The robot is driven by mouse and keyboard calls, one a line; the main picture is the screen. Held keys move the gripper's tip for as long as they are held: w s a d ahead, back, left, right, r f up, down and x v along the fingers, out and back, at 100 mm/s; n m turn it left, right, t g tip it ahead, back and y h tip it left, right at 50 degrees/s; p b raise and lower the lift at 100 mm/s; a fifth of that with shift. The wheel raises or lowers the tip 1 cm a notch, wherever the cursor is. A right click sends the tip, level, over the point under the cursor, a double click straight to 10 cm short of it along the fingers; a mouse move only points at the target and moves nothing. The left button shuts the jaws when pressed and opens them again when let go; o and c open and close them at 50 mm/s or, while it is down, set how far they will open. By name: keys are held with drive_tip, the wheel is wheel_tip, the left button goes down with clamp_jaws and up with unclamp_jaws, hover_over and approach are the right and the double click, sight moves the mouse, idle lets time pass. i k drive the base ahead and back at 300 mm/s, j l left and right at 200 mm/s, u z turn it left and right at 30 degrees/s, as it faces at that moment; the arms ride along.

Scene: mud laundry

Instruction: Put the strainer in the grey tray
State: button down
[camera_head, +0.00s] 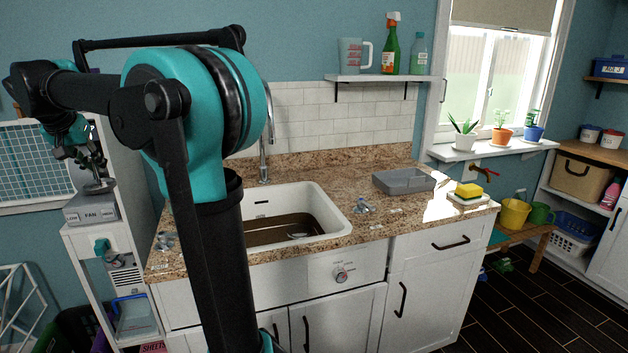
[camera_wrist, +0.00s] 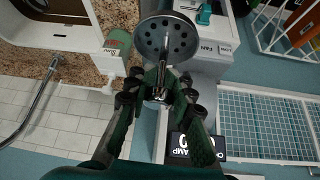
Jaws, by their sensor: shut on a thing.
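The strainer (camera_wrist: 167,38) is a round grey metal disc with holes and a short stem. My gripper (camera_wrist: 160,92) is shut on its stem in the wrist view. In the head view, my gripper (camera_head: 85,158) is at the far left, with the strainer (camera_head: 100,187) hanging just above the grey FAN box; I cannot tell whether they touch. The grey tray (camera_head: 403,181) lies on the granite counter right of the sink, far from my gripper. It looks empty.
The white sink (camera_head: 335,222) holds brown water, with a tall faucet (camera_head: 264,150) behind it. Small items (camera_head: 362,205) lie on the counter before the tray. A yellow sponge (camera_head: 468,190) is right of the tray. The FAN box (camera_head: 92,209) stands on a white cabinet.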

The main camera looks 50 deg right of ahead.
sight(403, 184)
drive_tip(key=u, duration=0.4)
drive_tip(key=l+u, duration=0.1)
drive_tip(key=u, duration=0.75)
drive_tip(key=k+l+u, duration=0.1)
drive_tip(key=u, duration=0.35)
drive_tip(key=k+l+u, duration=0.1)
drive_tip(key=u, duration=0.2)
drive_tip(key=k+u, duration=0.3)
drive_tip(key=k+z, duration=0.2)
drive_tip(key=k, duration=0.45)
drive_tip(key=k+z, duration=0.25)
drive_tip(key=k+l+z, duration=0.15)
drive_tip(key=k+z, duration=0.25)
drive_tip(key=z, duration=0.4)
drive_tip(key=l+z, duration=0.1)
drive_tip(key=z, duration=0.4)
drive_tip(key=k+l+z, duration=0.1)
drive_tip(key=z, duration=0.4)
drive_tip(key=l+z, duration=0.2)
drive_tip(key=z, duration=0.3)
drive_tip(key=l+z, duration=0.15)
drive_tip(key=z, duration=0.35)
drive_tip(key=k, duration=0.05)
